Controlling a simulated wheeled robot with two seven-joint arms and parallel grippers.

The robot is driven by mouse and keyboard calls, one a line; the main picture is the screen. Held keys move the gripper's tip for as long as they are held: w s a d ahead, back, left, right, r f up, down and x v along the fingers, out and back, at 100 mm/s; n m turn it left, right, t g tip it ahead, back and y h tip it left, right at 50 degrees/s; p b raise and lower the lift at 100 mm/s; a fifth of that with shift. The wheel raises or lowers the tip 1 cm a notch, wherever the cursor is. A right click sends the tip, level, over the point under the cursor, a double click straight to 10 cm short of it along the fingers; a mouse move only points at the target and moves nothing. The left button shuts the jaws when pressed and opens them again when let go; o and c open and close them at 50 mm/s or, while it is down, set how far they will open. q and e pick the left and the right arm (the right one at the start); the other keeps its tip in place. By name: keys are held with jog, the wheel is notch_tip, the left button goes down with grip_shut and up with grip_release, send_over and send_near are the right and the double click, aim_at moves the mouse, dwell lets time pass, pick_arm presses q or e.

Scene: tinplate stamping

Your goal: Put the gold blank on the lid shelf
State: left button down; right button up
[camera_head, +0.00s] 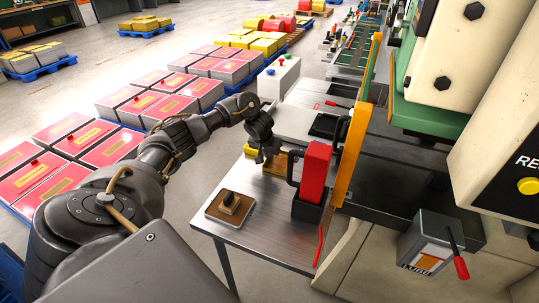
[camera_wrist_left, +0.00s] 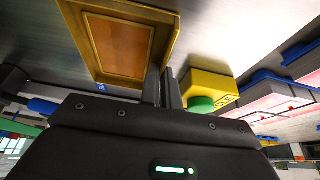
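My left gripper (camera_head: 268,152) points down over the metal table, just above a gold piece (camera_head: 276,164). In the left wrist view, the fingers (camera_wrist_left: 163,72) are close together with a narrow gap. They are at the corner of a gold-rimmed rectangular piece with an orange-brown middle (camera_wrist_left: 122,45). I cannot tell whether they grip its rim or only stand beside it, or whether this piece is the gold blank. I cannot single out the lid shelf. My right gripper is not in view.
A red block in a dark holder (camera_head: 315,175) stands close right of the gripper, before an orange upright panel (camera_head: 357,130). A brown pad with a dark knob (camera_head: 230,206) lies nearer. A yellow block with a green knob (camera_wrist_left: 208,88) is beside the fingers. Red-topped stacks (camera_head: 110,148) stand left.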

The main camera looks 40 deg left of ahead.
pick_arm(q)
jog(key=shift+d, duration=0.1)
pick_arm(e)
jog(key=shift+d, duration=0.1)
pick_arm(q)
jog(key=shift+s+f, duration=0.1)
jog(key=c, duration=1.6)
grip_release()
jog(key=shift+c, duration=0.2)
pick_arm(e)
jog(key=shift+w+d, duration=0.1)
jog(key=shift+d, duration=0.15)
